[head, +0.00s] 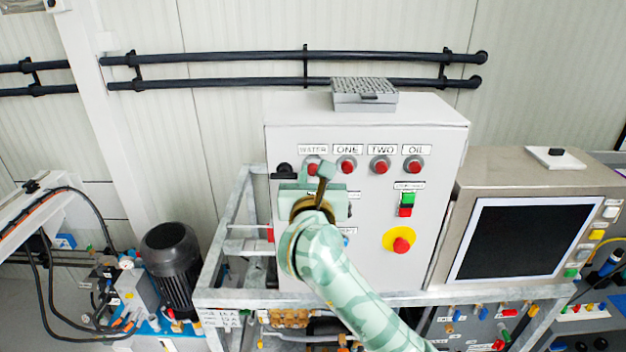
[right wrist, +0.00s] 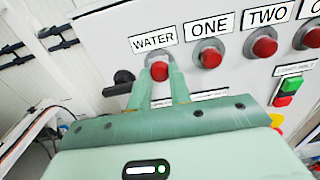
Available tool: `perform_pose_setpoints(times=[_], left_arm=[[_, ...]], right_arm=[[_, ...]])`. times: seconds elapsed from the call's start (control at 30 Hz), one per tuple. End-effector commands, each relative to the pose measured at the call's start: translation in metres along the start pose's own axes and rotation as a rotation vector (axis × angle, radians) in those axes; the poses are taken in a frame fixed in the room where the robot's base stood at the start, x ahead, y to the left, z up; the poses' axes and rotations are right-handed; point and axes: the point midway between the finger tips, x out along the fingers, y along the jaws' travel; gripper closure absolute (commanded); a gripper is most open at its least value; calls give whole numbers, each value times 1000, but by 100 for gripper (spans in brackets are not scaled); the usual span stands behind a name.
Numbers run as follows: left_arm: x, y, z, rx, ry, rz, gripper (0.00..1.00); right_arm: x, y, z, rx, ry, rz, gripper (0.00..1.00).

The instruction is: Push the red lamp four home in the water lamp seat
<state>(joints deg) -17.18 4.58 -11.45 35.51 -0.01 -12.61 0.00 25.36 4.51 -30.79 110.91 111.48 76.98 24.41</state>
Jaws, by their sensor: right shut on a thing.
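The red lamp (right wrist: 160,71) is at the water lamp seat (right wrist: 153,58), under the WATER label (right wrist: 153,42), in the right wrist view. In the head view the lamp (head: 313,168) shows only partly behind my right gripper (head: 316,172). My right gripper (right wrist: 160,80) is shut on the lamp, one finger on each side, and faces the panel. The fingers hide part of the seat, and I cannot tell how deep the lamp sits. My left gripper is in neither view.
Red lamps stand under ONE (head: 346,166), TWO (head: 380,166) and OIL (head: 413,165). A black knob (right wrist: 122,79) is just left of the fingers. A green and red switch (head: 406,204) and a red emergency button (head: 401,245) are lower right. A grey box (head: 363,100) lies on top.

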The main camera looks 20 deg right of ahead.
Motion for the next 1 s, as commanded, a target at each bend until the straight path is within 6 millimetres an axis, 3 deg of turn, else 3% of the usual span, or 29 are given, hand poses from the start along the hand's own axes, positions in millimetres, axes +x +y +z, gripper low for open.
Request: perform_pose_setpoints(times=[0.4,0.43,0.5,1.0], left_arm=[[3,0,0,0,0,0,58],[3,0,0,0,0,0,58],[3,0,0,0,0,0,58],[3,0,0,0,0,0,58]], right_arm=[[10,0,0,1,1,0,100],[10,0,0,1,1,1,72],[10,0,0,1,1,1,55],[9,1,0,1,2,4,55]])
